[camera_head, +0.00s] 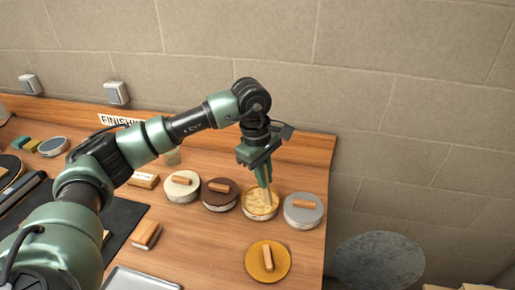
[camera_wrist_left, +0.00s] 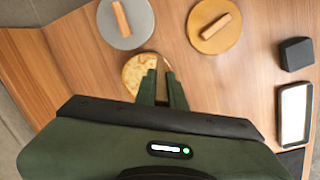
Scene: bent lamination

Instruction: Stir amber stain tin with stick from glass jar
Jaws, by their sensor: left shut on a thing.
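My left gripper (camera_head: 265,179) points down over the open amber stain tin (camera_head: 259,207) and is shut on a thin pale stick (camera_head: 269,195). The stick's lower end reaches into the tin's round mouth; how deep it goes I cannot tell. In the left wrist view my left gripper (camera_wrist_left: 163,84) covers part of the amber tin (camera_wrist_left: 133,75). The amber lid (camera_head: 258,268) with a wooden handle lies on the table in front of the tin. The glass jar (camera_head: 172,157) is mostly hidden behind my left arm. My right gripper is not in view.
Closed tins stand close by: grey (camera_head: 302,216) at right, dark brown (camera_head: 222,202) and cream (camera_head: 183,191) at left. A wooden block (camera_head: 146,235) and a metal tray (camera_head: 140,279) lie at front left. The table's right edge is near the grey tin.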

